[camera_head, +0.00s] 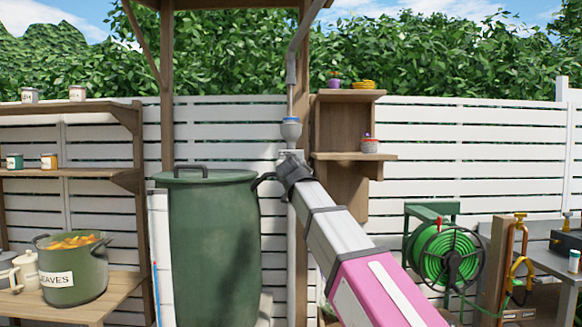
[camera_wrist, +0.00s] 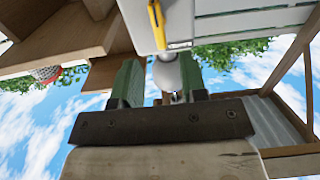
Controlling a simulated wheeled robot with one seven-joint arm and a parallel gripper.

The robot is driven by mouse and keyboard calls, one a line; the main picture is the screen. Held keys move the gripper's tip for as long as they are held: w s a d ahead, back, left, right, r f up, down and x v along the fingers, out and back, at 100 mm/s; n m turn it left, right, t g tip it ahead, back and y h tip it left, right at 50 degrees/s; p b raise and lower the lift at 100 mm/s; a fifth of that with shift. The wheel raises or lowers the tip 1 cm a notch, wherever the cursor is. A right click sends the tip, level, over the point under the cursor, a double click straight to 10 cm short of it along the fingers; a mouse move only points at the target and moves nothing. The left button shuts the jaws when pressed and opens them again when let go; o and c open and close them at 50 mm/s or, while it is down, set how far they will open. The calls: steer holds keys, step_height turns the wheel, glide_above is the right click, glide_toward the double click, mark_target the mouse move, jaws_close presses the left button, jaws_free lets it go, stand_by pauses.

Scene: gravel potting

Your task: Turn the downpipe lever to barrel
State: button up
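The grey downpipe (camera_head: 291,95) runs down the fence beside the green barrel (camera_head: 212,240), with a pale blue-topped fitting (camera_head: 291,130) on it. My gripper (camera_head: 285,160) is at the pipe just below this fitting, and my arm hides part of the pipe. In the wrist view, a yellow lever (camera_wrist: 157,25) lies on a white part, just beyond my gripper's fingertips (camera_wrist: 160,72). The two green fingers stand apart with a rounded grey part showing between them. No grip on the lever shows. The lever cannot be made out in the head view.
A wooden wall shelf (camera_head: 350,157) with small pots is close right of the pipe. Left are shelves and a bench (camera_head: 110,295) with a large green pot (camera_head: 72,272). A green hose reel (camera_head: 440,250) stands at right. A white slatted fence (camera_head: 450,150) is behind.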

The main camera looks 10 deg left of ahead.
steer(key=x, duration=0.8)
steer(key=shift+d, duration=0.1)
jaws_close()
